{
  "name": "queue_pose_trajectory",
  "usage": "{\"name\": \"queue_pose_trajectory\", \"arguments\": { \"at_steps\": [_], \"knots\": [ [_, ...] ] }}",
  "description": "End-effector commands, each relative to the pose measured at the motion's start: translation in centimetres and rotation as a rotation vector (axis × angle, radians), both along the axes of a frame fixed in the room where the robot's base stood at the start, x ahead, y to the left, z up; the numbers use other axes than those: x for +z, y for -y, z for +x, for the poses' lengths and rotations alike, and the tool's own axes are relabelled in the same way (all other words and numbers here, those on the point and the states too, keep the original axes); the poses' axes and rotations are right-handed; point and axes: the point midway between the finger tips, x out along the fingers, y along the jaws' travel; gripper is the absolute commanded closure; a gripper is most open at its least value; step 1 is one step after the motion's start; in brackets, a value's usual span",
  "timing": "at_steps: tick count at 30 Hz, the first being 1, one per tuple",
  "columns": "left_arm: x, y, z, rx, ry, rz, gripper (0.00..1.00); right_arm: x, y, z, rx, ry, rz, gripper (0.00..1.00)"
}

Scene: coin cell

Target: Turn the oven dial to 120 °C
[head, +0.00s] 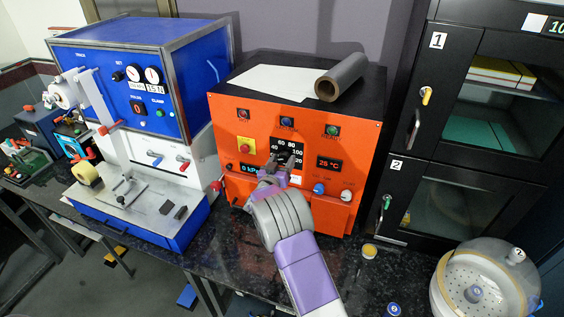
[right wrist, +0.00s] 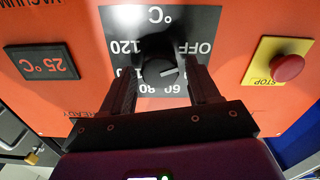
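The orange oven (head: 240,125) has a black dial plate (head: 296,147) on its front, with 40, 60, 80, 100 and 120 partly showing. My right gripper (head: 281,162) is at this plate and hides much of it. In the right wrist view the scene is upside down. The round black dial knob (right wrist: 160,72) sits between the two fingers of my right gripper (right wrist: 162,88), which are open with a small gap on each side. A white line on the knob points right, roughly toward the OFF side; 120 is at left. My left gripper is not in view.
A red temperature display (head: 329,163) reads 25 °C. A red stop button on a yellow plate (right wrist: 265,62) is beside the dial. A grey roll (head: 341,77) lies on the oven. A blue machine (head: 110,50) stands left, black cabinets (head: 400,150) right.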

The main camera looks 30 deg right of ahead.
Motion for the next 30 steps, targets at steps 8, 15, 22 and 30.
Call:
{"name": "queue_pose_trajectory", "arguments": {
  "at_steps": [8, 15, 22, 30],
  "knots": [
    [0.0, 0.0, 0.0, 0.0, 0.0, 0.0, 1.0, 0.0, 0.0, 0.0, 0.0, 0.0, 0.0, 0.83],
    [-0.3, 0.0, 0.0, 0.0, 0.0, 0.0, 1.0, -0.1, 0.0, 0.0, 0.0, 0.012, 0.01, 0.87],
    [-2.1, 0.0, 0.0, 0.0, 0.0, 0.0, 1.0, -0.3, 0.0, 0.0, 0.0, 0.084, 0.072, 0.87],
    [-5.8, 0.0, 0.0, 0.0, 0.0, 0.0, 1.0, -0.5, 0.1, -0.1, -0.001, 0.254, 0.214, 0.87]
  ]
}}
